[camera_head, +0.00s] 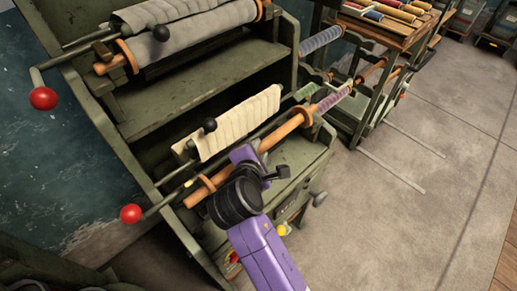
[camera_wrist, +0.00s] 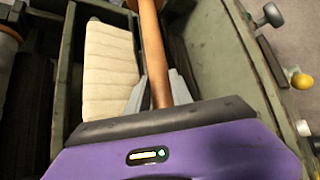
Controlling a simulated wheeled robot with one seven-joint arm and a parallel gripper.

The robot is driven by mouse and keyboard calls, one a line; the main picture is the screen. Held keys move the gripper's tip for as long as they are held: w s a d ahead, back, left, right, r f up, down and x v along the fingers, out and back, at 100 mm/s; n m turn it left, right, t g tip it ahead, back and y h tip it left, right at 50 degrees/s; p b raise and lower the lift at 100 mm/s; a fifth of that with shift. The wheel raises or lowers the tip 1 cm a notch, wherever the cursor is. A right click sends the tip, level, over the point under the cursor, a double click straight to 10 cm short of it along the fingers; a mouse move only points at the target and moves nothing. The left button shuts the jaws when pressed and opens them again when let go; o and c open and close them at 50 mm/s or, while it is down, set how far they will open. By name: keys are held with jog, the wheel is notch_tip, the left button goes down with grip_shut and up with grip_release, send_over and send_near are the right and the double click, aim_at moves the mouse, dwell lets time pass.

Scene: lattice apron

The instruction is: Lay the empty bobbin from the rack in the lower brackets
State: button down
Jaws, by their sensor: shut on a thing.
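The bobbin (camera_head: 284,131) is a bare wooden bar with an orange-brown flange near each end. My purple gripper (camera_head: 258,160) is shut on its middle, above the front of the green machine (camera_head: 115,140). In the wrist view, the grey fingers (camera_wrist: 158,97) press on both sides of the wooden bar (camera_wrist: 152,45). The bobbin lies lengthwise along the machine front, in front of the pale cloth (camera_head: 240,122). Its near end is close to the machine's left side panel. My arm hides part of the bar. I cannot tell whether its ends touch the lower brackets.
A crank with a red knob (camera_head: 130,213) sticks out at lower left, and another red knob (camera_head: 43,98) above it. A grey cloth roll (camera_head: 195,40) fills the upper level. A rack (camera_head: 345,120) with bars stands behind right. Grey floor (camera_head: 400,210) at right is clear.

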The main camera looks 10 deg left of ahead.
dwell(0.4)
jog(key=shift+f, duration=0.4)
jog(key=shift+f+b, duration=0.65)
jog(key=shift+f, duration=0.2)
jog(key=shift+f+p, duration=0.3)
jog(key=shift+f, duration=0.3)
dwell(0.8)
jog(key=c, duration=1.1)
grip_release()
jog(key=shift+o, duration=0.2)
jog(key=shift+f, duration=0.1)
jog(key=v, duration=0.8)
